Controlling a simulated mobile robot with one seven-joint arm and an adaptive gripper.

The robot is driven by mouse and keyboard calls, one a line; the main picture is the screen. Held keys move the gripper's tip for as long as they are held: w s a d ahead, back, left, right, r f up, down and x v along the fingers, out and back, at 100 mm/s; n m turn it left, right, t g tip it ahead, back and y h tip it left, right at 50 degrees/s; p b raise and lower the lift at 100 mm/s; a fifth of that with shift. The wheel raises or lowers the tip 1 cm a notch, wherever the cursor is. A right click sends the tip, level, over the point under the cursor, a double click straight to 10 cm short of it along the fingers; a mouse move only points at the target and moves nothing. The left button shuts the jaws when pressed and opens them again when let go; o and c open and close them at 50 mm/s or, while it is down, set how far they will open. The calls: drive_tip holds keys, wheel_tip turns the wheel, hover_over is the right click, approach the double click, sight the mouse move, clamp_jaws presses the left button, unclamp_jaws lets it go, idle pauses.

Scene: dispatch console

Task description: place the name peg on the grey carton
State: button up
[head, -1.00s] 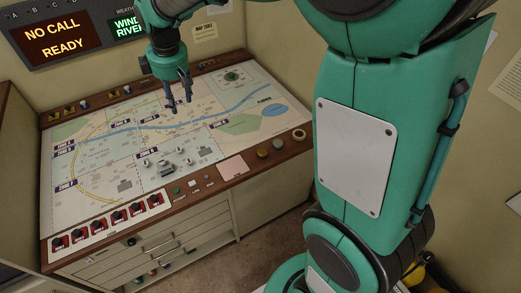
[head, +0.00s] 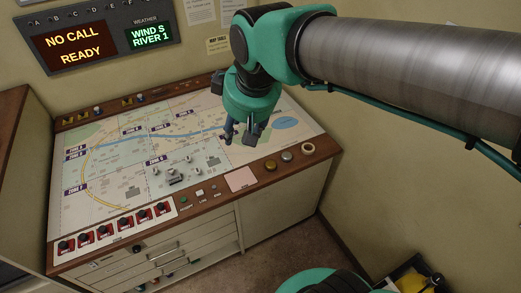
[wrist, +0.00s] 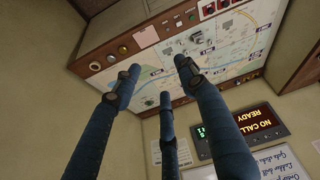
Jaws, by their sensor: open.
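My gripper (head: 242,140) hangs over the right part of the map table (head: 120,200) in the head view, fingers pointing down. In the wrist view my gripper (wrist: 155,80) has its fingers spread, with nothing between them. I cannot make out a name peg for certain in either view. No carton can be told for sure. A cluster of small grey and white pieces (head: 176,180) stands on the middle of the map, left of my gripper; they are too small to identify.
Red switches (head: 113,225) line the table's front left edge. A pink card (head: 241,179), round brass pieces (head: 270,165) and a tape-like ring (head: 308,148) lie along the front right rim. A lit display (head: 75,47) hangs on the wall behind. The map's left part is mostly clear.

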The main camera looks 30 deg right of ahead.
drive_tip(key=s+d+f+m+t, duration=0.1)
drive_tip(key=s+f+m, duration=0.1)
drive_tip(key=s, duration=0.9)
drive_tip(key=shift+d+f+m, duration=0.2)
drive_tip(key=shift+d+m, duration=0.2)
drive_tip(key=shift+m, duration=0.4)
wheel_tip(320, 180, down, 15)
drive_tip(key=b, duration=1.5)
